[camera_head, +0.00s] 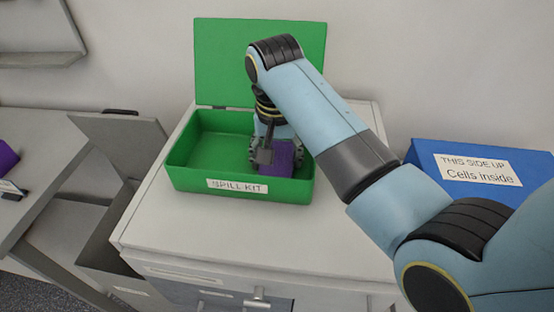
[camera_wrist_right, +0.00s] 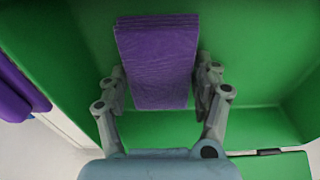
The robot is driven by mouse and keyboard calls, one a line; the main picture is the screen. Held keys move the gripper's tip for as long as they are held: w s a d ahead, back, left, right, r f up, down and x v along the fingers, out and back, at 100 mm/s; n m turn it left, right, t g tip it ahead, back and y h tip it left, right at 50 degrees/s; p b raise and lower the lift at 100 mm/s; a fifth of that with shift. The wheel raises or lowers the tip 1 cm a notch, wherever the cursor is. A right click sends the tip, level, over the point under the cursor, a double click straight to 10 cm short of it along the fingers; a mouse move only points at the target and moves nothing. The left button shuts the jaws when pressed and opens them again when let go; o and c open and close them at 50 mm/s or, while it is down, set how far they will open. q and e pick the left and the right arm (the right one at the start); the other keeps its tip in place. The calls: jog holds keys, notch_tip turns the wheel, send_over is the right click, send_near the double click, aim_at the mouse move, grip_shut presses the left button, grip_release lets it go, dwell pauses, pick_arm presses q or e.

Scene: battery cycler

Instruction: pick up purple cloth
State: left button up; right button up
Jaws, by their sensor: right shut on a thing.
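The purple cloth (camera_head: 279,160) is a folded block inside the right part of the open green spill kit box (camera_head: 188,180). My right gripper (camera_head: 272,152) reaches down into the box and is shut on the cloth. In the right wrist view the cloth (camera_wrist_right: 157,60) sits between the two fingers of my right gripper (camera_wrist_right: 162,88), one on each side. The green box floor (camera_wrist_right: 250,60) shows around it. I cannot tell whether the cloth touches the floor. My left gripper is not in view.
The box's green lid (camera_head: 215,55) stands open behind. The box rests on a white cabinet (camera_head: 200,235). A blue box (camera_head: 430,165) labelled "Cells inside" is at right. A grey table (camera_head: 40,145) with a purple thing (camera_head: 6,157) is at left. The cabinet's front top is clear.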

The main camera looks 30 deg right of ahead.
aim_at(277, 158)
jog(key=c, duration=0.3)
jog(key=shift+c, duration=0.2)
jog(key=shift+r, duration=0.25)
notch_tip(277, 158, up, 9)
jog(key=shift+b, duration=0.45)
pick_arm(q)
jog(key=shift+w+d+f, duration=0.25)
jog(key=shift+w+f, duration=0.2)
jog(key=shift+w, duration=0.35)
pick_arm(e)
jog(key=shift+r, duration=0.3)
